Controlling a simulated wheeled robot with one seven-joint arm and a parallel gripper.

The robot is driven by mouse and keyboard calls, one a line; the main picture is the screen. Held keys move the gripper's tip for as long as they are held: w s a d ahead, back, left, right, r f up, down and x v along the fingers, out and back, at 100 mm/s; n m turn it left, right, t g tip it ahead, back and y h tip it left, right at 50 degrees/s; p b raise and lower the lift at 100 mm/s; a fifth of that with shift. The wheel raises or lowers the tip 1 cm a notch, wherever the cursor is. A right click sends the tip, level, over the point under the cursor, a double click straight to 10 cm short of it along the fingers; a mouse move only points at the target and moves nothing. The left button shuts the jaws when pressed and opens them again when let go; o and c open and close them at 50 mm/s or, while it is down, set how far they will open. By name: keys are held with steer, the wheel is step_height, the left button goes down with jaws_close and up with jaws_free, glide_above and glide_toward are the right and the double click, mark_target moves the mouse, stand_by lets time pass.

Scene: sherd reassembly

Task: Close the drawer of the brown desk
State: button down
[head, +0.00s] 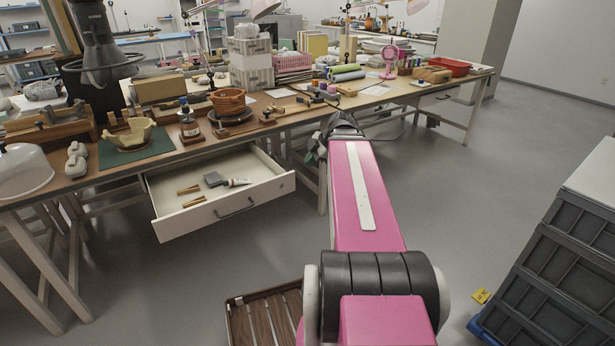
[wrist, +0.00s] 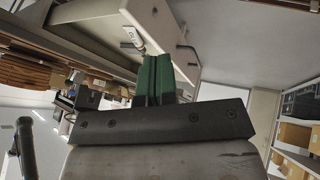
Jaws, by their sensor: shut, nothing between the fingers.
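The brown desk (head: 290,117) runs along the left and back of the head view on pale legs. Its cream drawer (head: 268,192) is pulled well out below the top, with a dark bar handle (head: 236,207) on its front. Wooden pieces, a grey block and a white tube lie inside it. My gripper shows its green fingers (wrist: 154,75) together and empty in the wrist view, with the pale drawer front (wrist: 165,28) just beyond or beside them. Whether they touch it I cannot tell. In the head view my arm mostly hides the gripper, right of the drawer.
The desktop carries a mended bowl (head: 133,135), bottles, baskets and a pink fan (head: 390,60). A slatted wooden crate (head: 262,315) is on the floor beside my arm. Grey stacked crates (head: 560,265) stand at the right. The floor between is largely clear.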

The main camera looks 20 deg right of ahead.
steer(key=s+d, duration=0.2)
steer(key=n, duration=0.1)
glide_toward(289, 178)
steer(key=shift+x, duration=2.8)
steer(key=shift+s+a, duration=0.1)
steer(key=w+a, duration=0.3)
steer(key=w, duration=1)
steer(key=w+a, duration=0.4)
steer(key=w, duration=0.9)
steer(key=shift+w, duration=0.4)
steer(key=shift+s+a, duration=0.15)
